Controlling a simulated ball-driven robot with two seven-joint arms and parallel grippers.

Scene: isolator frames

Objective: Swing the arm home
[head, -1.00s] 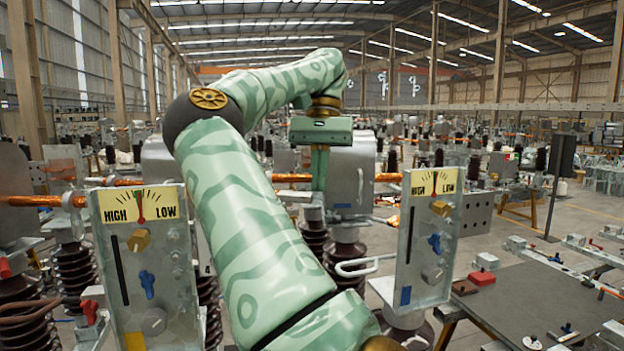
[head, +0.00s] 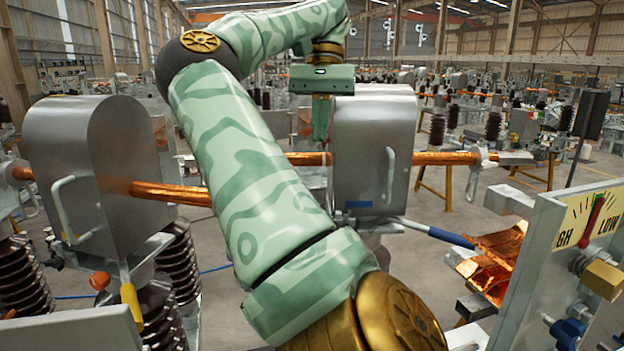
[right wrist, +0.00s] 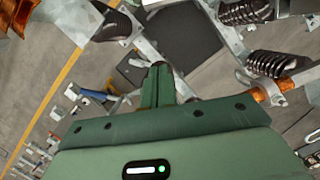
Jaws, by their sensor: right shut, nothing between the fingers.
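My right gripper (head: 320,138) hangs from my green-patterned arm, fingers together and empty, just left of a silver hooded housing (head: 375,120). I cannot tell whether they touch. The right wrist view also shows the shut fingers (right wrist: 157,82). A copper bar (head: 168,193) leaves a second silver housing (head: 85,125) at left and passes behind my arm. A copper length (head: 305,158) shows beyond my arm, beside the fingers; whether it is the same bar is hidden. More copper bar (head: 450,158) continues right of the right housing. My left gripper is out of view.
A blue-gripped rod (head: 450,236) juts right below the right housing, towards copper sheets (head: 495,258). A gauge panel (head: 545,225) with a red needle stands close at right. Ribbed brown insulators (head: 178,265) stand at lower left. Open floor (head: 440,205) lies beyond the right housing.

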